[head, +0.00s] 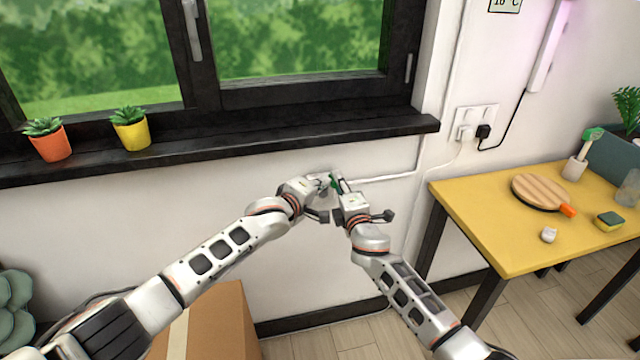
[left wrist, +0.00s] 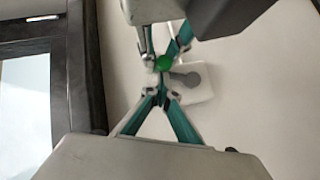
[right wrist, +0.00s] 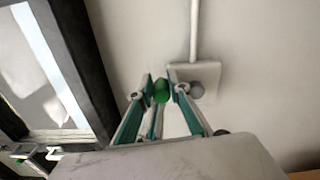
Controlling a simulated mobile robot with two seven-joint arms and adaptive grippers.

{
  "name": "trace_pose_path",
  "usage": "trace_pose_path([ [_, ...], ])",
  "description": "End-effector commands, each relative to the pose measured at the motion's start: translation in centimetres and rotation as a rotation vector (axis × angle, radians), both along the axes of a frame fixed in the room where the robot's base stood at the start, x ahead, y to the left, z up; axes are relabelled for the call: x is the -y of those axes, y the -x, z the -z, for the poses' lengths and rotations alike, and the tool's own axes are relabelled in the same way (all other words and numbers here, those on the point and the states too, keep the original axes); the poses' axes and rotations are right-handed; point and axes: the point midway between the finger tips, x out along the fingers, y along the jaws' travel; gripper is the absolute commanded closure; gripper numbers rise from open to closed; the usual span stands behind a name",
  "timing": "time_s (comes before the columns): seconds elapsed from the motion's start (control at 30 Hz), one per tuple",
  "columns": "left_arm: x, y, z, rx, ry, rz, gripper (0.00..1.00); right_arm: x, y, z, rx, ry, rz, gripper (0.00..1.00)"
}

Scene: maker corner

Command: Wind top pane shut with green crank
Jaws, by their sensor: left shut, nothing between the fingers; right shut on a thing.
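The crank's green knob (right wrist: 161,90) shows between my right gripper's fingertips, beside a white wall plate (right wrist: 212,73) with a grey round hub (right wrist: 196,90). The knob also shows in the left wrist view (left wrist: 164,63). My right gripper (head: 336,184) is shut on it, just below the window sill. My left gripper (head: 323,183) is shut and empty, its fingertips close beside the knob; whether they touch it I cannot tell. The grippers hide most of the crank in the head view. The window (head: 300,93) is dark-framed; the top pane's position cannot be told.
The dark sill (head: 235,147) overhangs the grippers and holds two potted plants (head: 130,128). A cardboard box (head: 225,325) stands below my left arm. A yellow table (head: 480,210) with several small items is at the right. A white conduit (head: 388,178) runs along the wall.

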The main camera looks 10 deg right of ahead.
Motion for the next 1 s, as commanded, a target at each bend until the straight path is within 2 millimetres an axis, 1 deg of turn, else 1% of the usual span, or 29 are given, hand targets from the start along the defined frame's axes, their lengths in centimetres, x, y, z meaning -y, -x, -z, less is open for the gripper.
trace_pose_path([
  [0.03, 0.49, 0.24, 0.08, -0.002, -0.002, 0.006, 1.0, -0.57, 0.4, 1.3, -0.017, 0.001, -0.01, 1.0],
  [0.3, 0.72, 0.4, 0.13, -0.002, -0.003, 0.009, 1.0, -0.81, 0.43, 1.3, -0.018, -0.001, -0.014, 1.0],
  [0.33, 0.74, 0.41, 0.13, -0.002, -0.003, 0.009, 1.0, -0.83, 0.43, 1.31, -0.018, -0.001, -0.014, 0.75],
  [0.37, 0.76, 0.43, 0.13, -0.002, -0.003, 0.009, 1.0, -0.84, 0.43, 1.32, -0.018, -0.001, -0.014, 0.67],
  [0.4, 0.77, 0.45, 0.13, -0.003, -0.002, 0.01, 1.0, -0.84, 0.42, 1.25, -0.017, -0.002, -0.014, 0.66],
  [0.7, 0.94, 0.56, 0.05, -0.002, -0.001, 0.012, 1.0, -0.78, 0.26, 0.56, -0.007, -0.003, -0.013, 0.66],
  [1.0, 0.9, 0.55, 0.28, -0.004, -0.001, 0.011, 1.0, -0.34, 0.18, 0.55, -0.006, -0.026, -0.008, 0.66],
])
